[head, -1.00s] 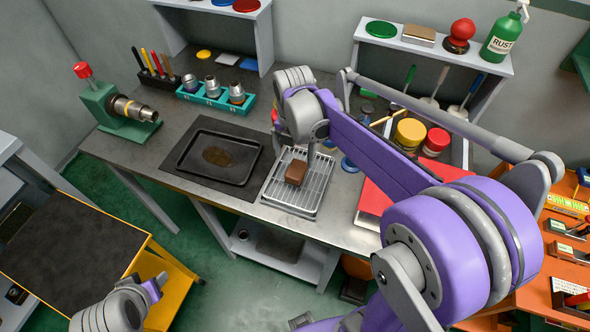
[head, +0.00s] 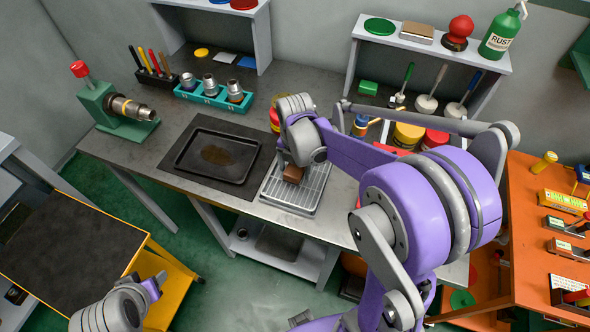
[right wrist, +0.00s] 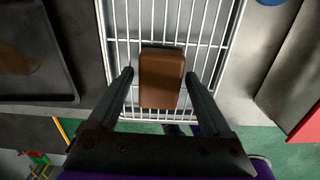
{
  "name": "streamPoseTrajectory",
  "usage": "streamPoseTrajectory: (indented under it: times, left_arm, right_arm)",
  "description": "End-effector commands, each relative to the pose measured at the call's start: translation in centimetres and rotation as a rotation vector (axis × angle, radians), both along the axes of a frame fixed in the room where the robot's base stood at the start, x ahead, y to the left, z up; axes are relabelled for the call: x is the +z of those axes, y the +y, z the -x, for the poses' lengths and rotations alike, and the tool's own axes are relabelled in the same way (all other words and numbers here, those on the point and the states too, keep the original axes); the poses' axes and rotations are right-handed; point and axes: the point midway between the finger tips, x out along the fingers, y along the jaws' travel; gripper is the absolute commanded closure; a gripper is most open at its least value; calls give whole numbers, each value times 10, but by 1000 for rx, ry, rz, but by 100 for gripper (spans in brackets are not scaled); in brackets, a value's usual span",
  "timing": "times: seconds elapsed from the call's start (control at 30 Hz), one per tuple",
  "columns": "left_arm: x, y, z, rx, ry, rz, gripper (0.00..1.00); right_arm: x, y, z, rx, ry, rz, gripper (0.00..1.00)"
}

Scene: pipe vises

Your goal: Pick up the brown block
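The brown block (head: 293,174) lies on a wire rack tray (head: 312,187) on the grey workbench. In the right wrist view the block (right wrist: 162,78) sits between the two fingers of my right gripper (right wrist: 160,82), with a gap on each side. The right gripper is open and points down at the block. In the head view my right gripper (head: 291,160) is over the block and partly hides it; its fingers are hard to make out. My left gripper (head: 155,285) is at the lower left, over the yellow cart, far from the block; its fingers are too small to judge.
A black tray (head: 217,156) lies left of the rack. A green vise (head: 112,108) stands at the bench's far left. A teal socket holder (head: 214,94) is behind. A red object (right wrist: 306,125) lies right of the rack. A grey shelf (head: 430,40) stands at the back.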

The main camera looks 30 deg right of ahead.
Motion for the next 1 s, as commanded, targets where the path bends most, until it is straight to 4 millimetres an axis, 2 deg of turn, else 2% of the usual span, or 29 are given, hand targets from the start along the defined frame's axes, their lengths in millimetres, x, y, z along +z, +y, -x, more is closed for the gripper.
streamPoseTrajectory:
  times: [0.03, 0.07, 0.4, 0.77, 0.87, 1.0]
  left_arm:
    - [0, 0, 0, 0, 0, 0, 50]
    - [0, 0, 0, 0, 0, 0, 50]
    - [0, 0, 0, 0, 0, 0, 50]
    - [1, 0, 0, 0, -1, 0, 50]
    - [2, 0, -1, 0, -2, 0, 50]
    - [4, 0, -2, 0, -4, 0, 50]
  right_arm:
    - [0, 0, 0, 0, 0, 0, 28]
    - [0, 0, 0, 0, 0, 0, 33]
    - [0, 0, 0, 0, 0, 0, 94]
    - [7, 0, 0, 0, 0, 0, 97]
    - [17, 0, 0, 0, 0, 0, 97]
    - [44, 0, 0, 0, -1, 0, 97]
